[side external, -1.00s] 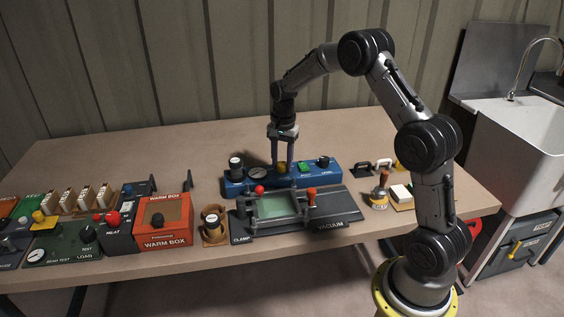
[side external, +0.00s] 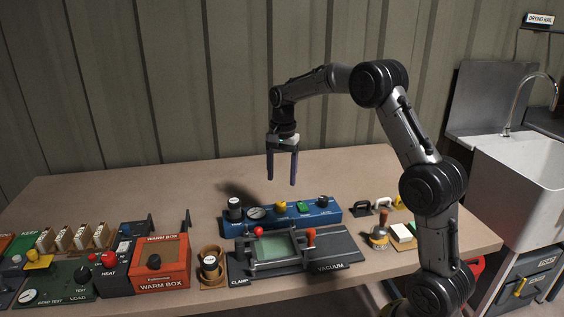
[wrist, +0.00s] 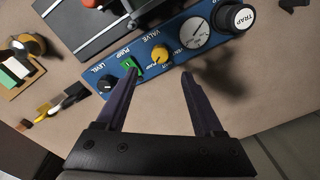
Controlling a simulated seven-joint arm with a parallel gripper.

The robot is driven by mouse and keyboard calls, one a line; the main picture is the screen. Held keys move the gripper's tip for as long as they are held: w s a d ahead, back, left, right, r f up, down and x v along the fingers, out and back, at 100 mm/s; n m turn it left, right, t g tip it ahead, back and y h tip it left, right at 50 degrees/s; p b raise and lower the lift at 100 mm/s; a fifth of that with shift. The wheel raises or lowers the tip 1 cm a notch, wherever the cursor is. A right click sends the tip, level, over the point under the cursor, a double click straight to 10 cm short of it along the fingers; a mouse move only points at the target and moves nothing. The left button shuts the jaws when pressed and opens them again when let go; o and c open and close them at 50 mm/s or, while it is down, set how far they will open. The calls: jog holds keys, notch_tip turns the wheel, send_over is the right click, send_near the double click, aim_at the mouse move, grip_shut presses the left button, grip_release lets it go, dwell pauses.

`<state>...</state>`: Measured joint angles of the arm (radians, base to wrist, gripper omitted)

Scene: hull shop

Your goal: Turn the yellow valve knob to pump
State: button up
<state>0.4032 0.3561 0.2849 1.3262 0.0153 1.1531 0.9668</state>
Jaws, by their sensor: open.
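The yellow valve knob (side external: 280,207) sits on the blue panel (side external: 318,218), between a round gauge (side external: 257,212) and a green button (side external: 303,208). In the wrist view the yellow knob (wrist: 158,54) shows beside the lettering VALVE and PUMP; I cannot tell exactly where it points. My gripper (side external: 281,181) is open and empty, pointing down, raised above the panel and apart from the knob. In the wrist view my gripper's fingertips (wrist: 158,76) are spread either side of the knob's line, with nothing between them.
A black TRAP cap (wrist: 234,18) and a black LEVEL knob (wrist: 107,83) stand at the panel's two ends. The vacuum clamp unit (side external: 336,246) lies in front of the panel. The orange warm box (side external: 161,263) stands further left. The table behind the panel is bare.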

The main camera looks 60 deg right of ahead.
jog(key=shift+r, duration=2.15)
jog(key=s+a+r+n+t, duration=0.3)
jog(key=s+a+r+n, duration=0.1)
jog(key=s+a+r, duration=0.8)
jog(key=s+a+n+t, duration=0.2)
jog(key=s+a+n, duration=0.25)
jog(key=s, duration=0.35)
jog(key=s+a+f+n, duration=0.2)
jog(key=s+f+n, duration=0.5)
jog(key=s+f, duration=0.1)
jog(key=shift+f, duration=0.5)
